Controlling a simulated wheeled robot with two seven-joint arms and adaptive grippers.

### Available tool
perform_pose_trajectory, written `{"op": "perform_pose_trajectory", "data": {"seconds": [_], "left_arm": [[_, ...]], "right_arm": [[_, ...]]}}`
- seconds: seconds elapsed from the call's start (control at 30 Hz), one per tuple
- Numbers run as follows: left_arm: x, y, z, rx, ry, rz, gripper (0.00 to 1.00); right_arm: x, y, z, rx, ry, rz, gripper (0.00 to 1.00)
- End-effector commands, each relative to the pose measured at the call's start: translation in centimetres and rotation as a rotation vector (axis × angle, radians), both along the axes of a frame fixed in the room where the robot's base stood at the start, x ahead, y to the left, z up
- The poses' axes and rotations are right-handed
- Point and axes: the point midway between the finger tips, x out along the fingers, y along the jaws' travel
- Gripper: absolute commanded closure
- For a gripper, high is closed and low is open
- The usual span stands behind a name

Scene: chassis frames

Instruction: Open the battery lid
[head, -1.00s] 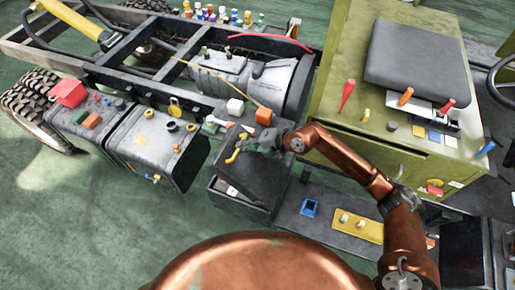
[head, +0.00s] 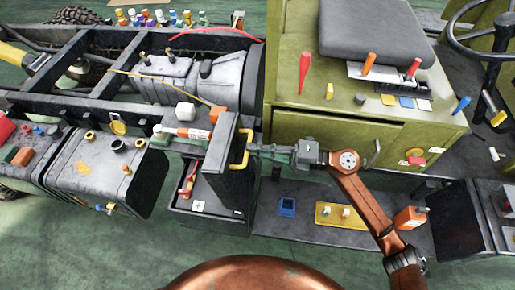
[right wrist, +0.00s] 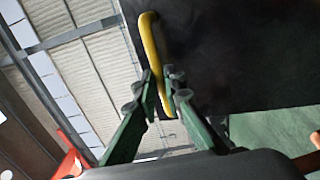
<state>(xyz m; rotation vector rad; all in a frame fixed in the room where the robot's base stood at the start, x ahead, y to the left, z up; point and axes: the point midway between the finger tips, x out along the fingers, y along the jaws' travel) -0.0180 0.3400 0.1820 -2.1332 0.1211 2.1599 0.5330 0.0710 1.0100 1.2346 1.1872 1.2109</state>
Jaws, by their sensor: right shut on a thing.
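The dark battery lid (head: 224,160) stands about upright at the right side of the battery box (head: 220,222). The box is open, and a plus mark and red and yellow parts show inside. The lid's yellow handle (head: 244,158) faces right. My right gripper (head: 256,149) is shut on this handle, its arm coming in from the right. In the right wrist view the green fingers (right wrist: 160,96) close around the lower part of the yellow handle (right wrist: 150,42), with the dark lid (right wrist: 230,60) behind. My left gripper is not in view.
An olive cabinet (head: 300,125) with tools on top stands right of the lid. A low dark step holds a blue tray (head: 287,206) and a yellow tray (head: 326,220). A grey tank (head: 92,183) stands to the left. A white and orange tube (head: 185,132) lies behind the box.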

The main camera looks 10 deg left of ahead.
Motion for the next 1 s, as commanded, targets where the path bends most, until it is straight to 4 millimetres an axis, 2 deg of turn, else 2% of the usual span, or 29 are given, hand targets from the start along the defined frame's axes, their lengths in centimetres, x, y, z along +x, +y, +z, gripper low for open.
{"op": "perform_pose_trajectory", "data": {"seconds": [0.47, 0.5, 0.73, 1.0], "left_arm": [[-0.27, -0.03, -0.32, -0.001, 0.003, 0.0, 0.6], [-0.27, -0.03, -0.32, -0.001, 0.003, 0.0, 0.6], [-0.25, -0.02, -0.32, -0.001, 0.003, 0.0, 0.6], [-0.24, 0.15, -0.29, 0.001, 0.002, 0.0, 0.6]], "right_arm": [[-0.29, 0.02, -0.27, 0.01, 0.002, 0.014, 1.0], [-0.3, 0.01, -0.28, 0.009, 0.002, 0.014, 0.9], [-0.21, 0.01, -0.2, 0.011, 0.002, 0.012, 0.74], [-0.13, -0.01, -0.13, 0.012, 0.001, 0.01, 0.73]]}}
